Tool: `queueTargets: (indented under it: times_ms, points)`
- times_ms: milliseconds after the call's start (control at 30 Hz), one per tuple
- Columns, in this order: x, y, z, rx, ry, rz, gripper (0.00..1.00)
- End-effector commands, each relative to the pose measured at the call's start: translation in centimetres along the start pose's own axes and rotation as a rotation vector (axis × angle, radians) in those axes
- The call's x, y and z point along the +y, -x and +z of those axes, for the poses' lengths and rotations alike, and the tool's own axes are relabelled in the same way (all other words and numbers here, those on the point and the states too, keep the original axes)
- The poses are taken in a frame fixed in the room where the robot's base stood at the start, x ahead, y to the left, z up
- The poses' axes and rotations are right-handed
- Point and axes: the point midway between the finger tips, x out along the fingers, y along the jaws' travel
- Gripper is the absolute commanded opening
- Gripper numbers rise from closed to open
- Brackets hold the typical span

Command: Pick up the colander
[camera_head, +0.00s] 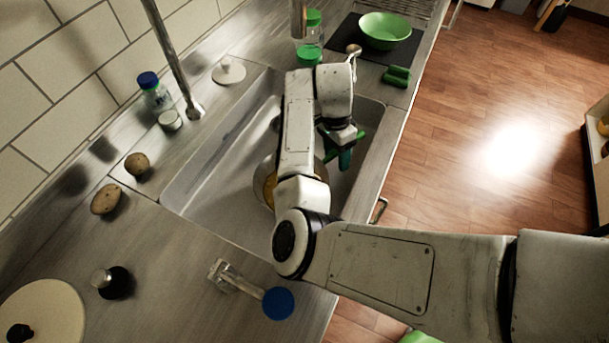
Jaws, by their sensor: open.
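A round, pale metallic vessel (261,178) with something yellow inside sits in the sink, mostly hidden behind my arm. It may be the colander, but I see no holes clearly. A green bowl (386,27) stands on a dark mat at the back of the counter; no holes show in it either. My gripper (343,155) hangs over the right part of the sink, to the right of the metallic vessel and apart from the green bowl. Its dark green fingers are open, and nothing is seen held between them.
The sink (205,165) has raised edges. A green-capped jar (310,40) and green objects (397,76) lie near the bowl. Potatoes (107,199), a blue-capped bottle (154,93) and a tall tap (176,60) are at left. A blue-ended item (278,303) lies on the front counter.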

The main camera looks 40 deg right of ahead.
Motion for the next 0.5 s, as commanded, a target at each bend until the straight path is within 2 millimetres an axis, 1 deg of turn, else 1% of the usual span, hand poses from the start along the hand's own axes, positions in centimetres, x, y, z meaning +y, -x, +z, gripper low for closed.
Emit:
queueTargets:
  times_ms: [100,300,367,500]
  points:
    - [0.02,-0.67,-0.01,0.001,0.000,0.000,0.52]
    - [-0.01,-0.73,-0.01,0.001,0.000,-0.001,0.52]
    - [-0.01,-0.72,-0.01,0.001,0.000,-0.001,0.48]
    - [-0.01,-0.70,-0.01,0.001,0.000,-0.001,0.34]
